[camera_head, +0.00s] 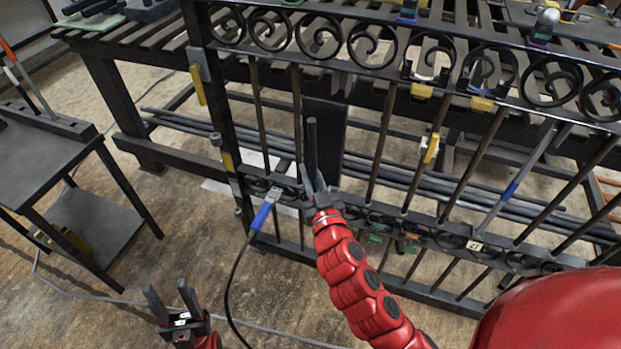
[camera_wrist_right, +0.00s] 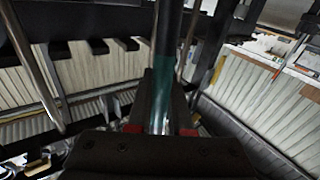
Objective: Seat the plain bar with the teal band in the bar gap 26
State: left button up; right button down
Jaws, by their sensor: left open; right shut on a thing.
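My right gripper (camera_head: 318,192) is shut on a dark bar (camera_head: 312,145) that stands nearly upright in front of the gate. In the right wrist view the bar (camera_wrist_right: 169,40) shows a teal band (camera_wrist_right: 160,95) between the fingers (camera_wrist_right: 161,120). The bar's upper end is below the gate's upper scroll row (camera_head: 320,38); its lower end is hidden by my gripper. The lower scroll row (camera_head: 400,222) runs just beside the gripper; I cannot tell whether the bar touches it. No label reading 26 is legible. My left gripper (camera_head: 172,305) is open and empty, low at the left.
A tilted bar with a blue band (camera_head: 510,190) is at the gate's right. A yellow clamp (camera_head: 430,150) sits on another bar. A blue-handled clamp with a black cable (camera_head: 262,215) hangs on the lower row. A dark side table (camera_head: 50,160) stands left.

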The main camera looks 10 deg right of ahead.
jog(key=w+d+p, duration=0.3)
jog(key=w+d, duration=0.5)
jog(key=w, duration=0.4)
jog(key=shift+w+d+f, duration=0.35)
jog(key=shift+w, duration=0.05)
dwell(0.8)
jog(key=shift+p, duration=0.35)
jog(key=shift+s+f+b, duration=0.1)
jog(key=shift+f+b, duration=0.85)
jog(key=shift+f, duration=0.15)
dwell(1.0)
jog(key=shift+w+d+g+p, duration=0.15)
jog(key=shift+w+d+p, duration=0.25)
jog(key=shift+p, duration=0.7)
jog(key=shift+w+d+g+p, duration=0.2)
jog(key=shift+w+p, duration=0.35)
jog(key=shift+p, duration=0.5)
dwell(0.6)
jog(key=c, duration=0.7)
grip_release()
jog(key=shift+c, duration=0.2)
